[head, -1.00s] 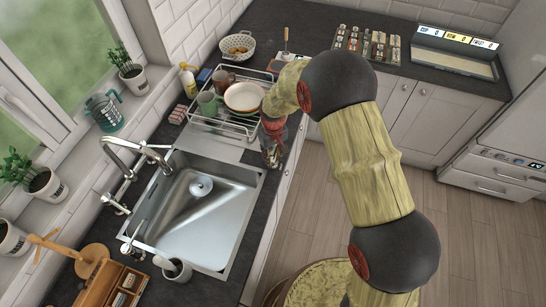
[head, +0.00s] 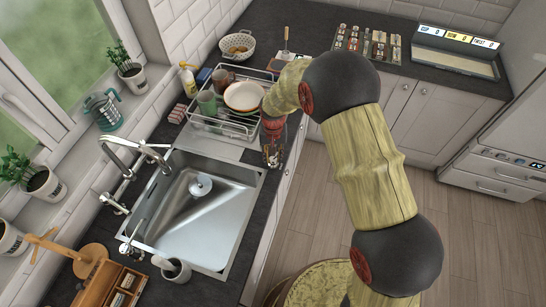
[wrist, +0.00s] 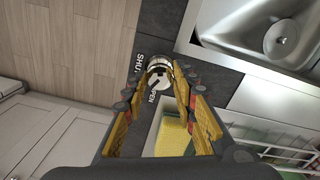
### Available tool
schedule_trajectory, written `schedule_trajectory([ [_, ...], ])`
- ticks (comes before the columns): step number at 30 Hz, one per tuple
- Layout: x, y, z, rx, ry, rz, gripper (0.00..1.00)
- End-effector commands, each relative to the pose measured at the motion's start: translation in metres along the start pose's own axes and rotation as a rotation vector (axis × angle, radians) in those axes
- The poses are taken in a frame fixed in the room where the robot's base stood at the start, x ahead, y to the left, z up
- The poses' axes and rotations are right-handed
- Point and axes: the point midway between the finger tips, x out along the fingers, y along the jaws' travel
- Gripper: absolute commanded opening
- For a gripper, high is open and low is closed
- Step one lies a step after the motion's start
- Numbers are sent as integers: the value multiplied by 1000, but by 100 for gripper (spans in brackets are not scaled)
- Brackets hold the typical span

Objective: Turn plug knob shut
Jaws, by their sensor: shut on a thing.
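The plug knob (wrist: 159,76) is a small round metal knob on the dark worktop beside the sink, with the words SHUT and OPEN printed around it. In the wrist view my gripper (wrist: 161,70) is shut on it, with yellow finger pads on both sides. Its pointer setting is hard to read. In the head view my gripper (head: 272,158) is at the worktop's front edge, right of the sink, and hides the knob. The round metal plug (head: 200,185) sits in the sink basin (head: 205,225); it also shows in the wrist view (wrist: 281,38).
A dish rack (head: 222,127) with a plate (head: 244,97) and mugs stands just behind my gripper. The tap (head: 130,152) is at the sink's left. The cabinet front drops away at the worktop edge.

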Motion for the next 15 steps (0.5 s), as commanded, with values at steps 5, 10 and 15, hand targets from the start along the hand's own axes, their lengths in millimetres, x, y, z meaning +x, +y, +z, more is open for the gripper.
schedule_trajectory([
  [5,0,0,0,168,0,0,2],
  [10,0,0,0,329,0,0,2],
  [15,0,0,0,490,0,0,2],
])
